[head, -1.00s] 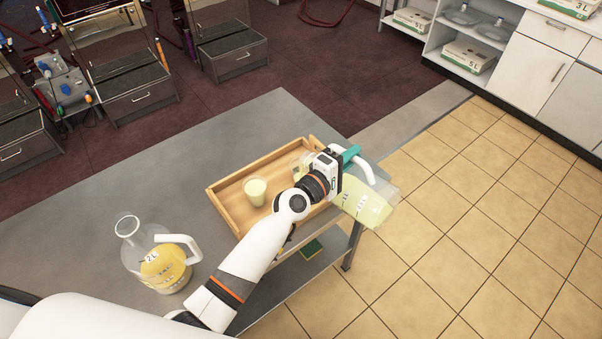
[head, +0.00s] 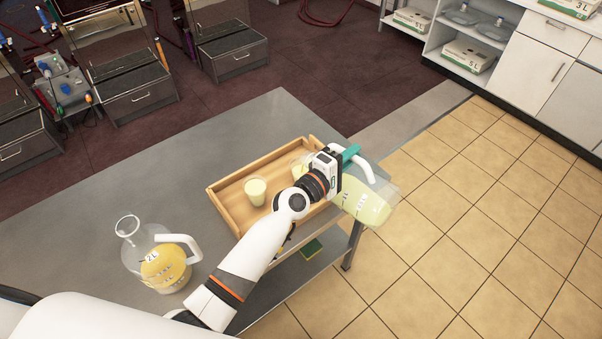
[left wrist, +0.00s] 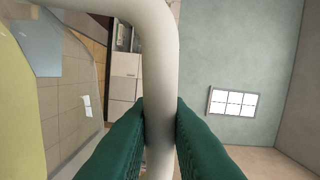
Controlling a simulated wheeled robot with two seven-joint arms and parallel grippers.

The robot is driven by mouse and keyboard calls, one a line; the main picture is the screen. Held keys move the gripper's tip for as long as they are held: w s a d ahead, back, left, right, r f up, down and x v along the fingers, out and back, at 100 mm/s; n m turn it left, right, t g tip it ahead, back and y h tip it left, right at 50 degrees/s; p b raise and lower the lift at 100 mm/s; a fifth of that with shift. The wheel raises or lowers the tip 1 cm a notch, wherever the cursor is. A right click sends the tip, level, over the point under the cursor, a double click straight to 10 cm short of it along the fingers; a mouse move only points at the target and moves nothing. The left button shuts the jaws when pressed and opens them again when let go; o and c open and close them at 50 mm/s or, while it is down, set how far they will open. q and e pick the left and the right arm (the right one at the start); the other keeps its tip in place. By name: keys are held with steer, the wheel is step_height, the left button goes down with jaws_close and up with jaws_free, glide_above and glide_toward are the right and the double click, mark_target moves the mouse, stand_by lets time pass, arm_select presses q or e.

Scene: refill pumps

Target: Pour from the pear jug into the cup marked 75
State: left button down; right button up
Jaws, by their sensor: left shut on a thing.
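My left gripper (head: 348,156) is shut on the white handle of a clear jug (head: 374,206) holding pale yellow-green liquid. The jug is tilted, out past the right end of the wooden tray. In the left wrist view, the green fingers (left wrist: 160,125) close on the handle (left wrist: 158,45), with the liquid at the left edge. A cup (head: 255,191) with pale liquid stands in the tray; no mark on it can be read. Something glassy with pale liquid beside my wrist (head: 299,168) is partly hidden; I cannot tell whether it is another cup or the jug's neck. My right gripper is out of view.
The wooden tray (head: 226,214) sits on a grey table (head: 120,200). A second jug (head: 160,262), marked 2L, with yellow liquid stands upright at the table's left front. A sponge-like block (head: 312,249) lies on the lower shelf. The table behind the tray is clear.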

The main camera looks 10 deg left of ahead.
arm_select(q)
steer(key=shift+r, duration=0.1)
stand_by(0.4)
steer(key=shift+s+d+f+m+b, duration=0.3)
steer(key=shift+d+f+m+b, duration=0.15)
steer(key=shift+f+b, duration=0.3)
steer(key=shift+r, duration=0.1)
steer(key=shift+w+a+r+n+p, duration=0.25)
steer(key=shift+a+r+n+p, duration=0.2)
steer(key=shift+r+p, duration=0.1)
stand_by(1.6)
steer(key=shift+d+f, duration=0.1)
stand_by(0.9)
